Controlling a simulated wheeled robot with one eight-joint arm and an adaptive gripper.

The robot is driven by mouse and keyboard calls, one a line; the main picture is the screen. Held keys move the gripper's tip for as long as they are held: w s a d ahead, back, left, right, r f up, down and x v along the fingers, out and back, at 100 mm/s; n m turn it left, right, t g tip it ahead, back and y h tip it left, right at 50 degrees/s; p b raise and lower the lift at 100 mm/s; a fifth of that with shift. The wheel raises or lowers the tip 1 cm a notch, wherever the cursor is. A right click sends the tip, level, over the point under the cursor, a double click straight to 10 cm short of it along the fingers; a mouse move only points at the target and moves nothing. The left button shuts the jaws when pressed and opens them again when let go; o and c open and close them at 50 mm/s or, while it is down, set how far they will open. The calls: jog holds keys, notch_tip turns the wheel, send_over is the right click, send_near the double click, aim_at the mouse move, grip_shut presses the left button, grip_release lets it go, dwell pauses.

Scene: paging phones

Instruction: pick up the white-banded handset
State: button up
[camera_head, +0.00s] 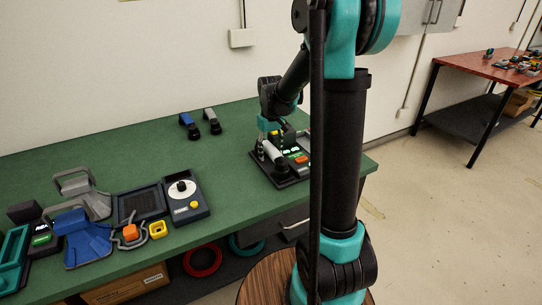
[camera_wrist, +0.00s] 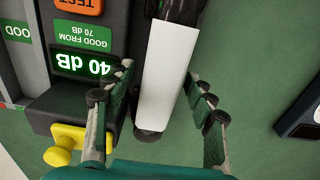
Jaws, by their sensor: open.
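The white-banded handset (camera_wrist: 168,75) is a dark handset with a broad white band. In the wrist view it lies between the two fingers of my gripper (camera_wrist: 158,80), which are open with a gap visible on either side. In the head view the white band (camera_head: 272,152) shows on the black test unit (camera_head: 285,178) near the table's right end, directly below my gripper (camera_head: 268,142). The handset's far end is cut off by the top edge of the wrist view.
The unit has a lit green "40 dB" display (camera_wrist: 85,64), an orange TEST button (camera_wrist: 79,6) and a yellow knob (camera_wrist: 66,145) near my left finger. Devices crowd the left of the green table (camera_head: 140,150).

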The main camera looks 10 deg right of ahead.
jog(key=shift+f, duration=0.1)
jog(key=shift+c, duration=0.5)
grip_shut()
